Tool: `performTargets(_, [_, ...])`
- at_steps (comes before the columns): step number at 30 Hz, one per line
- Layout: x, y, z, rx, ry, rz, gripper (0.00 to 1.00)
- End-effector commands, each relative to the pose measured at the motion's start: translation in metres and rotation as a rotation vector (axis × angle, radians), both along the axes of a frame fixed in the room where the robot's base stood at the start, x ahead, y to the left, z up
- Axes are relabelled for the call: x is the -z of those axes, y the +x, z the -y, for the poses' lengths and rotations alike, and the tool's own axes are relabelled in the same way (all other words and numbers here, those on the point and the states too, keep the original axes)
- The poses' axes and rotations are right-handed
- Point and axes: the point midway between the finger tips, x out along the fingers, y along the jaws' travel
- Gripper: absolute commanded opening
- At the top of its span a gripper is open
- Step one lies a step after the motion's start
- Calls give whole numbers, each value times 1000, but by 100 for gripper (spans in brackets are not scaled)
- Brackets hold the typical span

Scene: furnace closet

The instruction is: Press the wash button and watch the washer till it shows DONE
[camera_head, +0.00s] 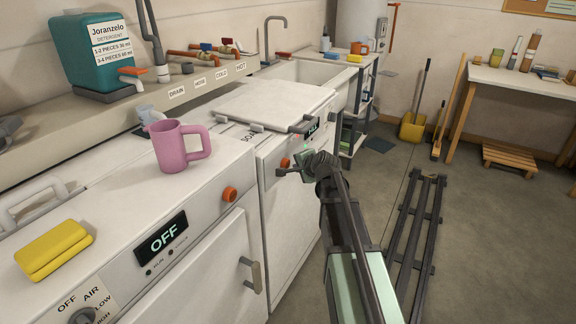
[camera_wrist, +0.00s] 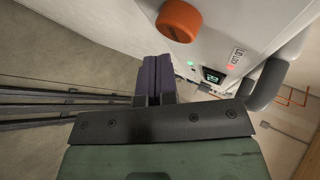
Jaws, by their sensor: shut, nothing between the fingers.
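The washer (camera_head: 272,147) is the white machine in the middle, with its lid down. Its small dark display (camera_head: 312,127) has green characters too small to read; the display also shows in the wrist view (camera_wrist: 212,75). A green light (camera_wrist: 190,64) and a red light (camera_wrist: 231,66) glow beside it, the red one by a small label. An orange button (camera_head: 284,162) sticks out of the washer's front; it is large in the wrist view (camera_wrist: 180,19). My gripper (camera_head: 281,172) is shut and empty, just in front of the washer near the button. In the wrist view its fingertips (camera_wrist: 152,78) appear apart from the button.
The left machine (camera_head: 207,236) has an OFF display (camera_head: 161,238) and its own orange button (camera_head: 230,194). A teal detergent jug (camera_head: 82,50) is on the shelf. The floor at right is partly open, with dark rails (camera_head: 412,235).

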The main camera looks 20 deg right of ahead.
Motion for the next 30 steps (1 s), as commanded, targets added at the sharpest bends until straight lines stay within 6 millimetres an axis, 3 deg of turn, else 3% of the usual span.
performTargets(16, [0,-37,29,1,0,0,0])
performTargets(30, [0,-39,31,0,0,0,0])
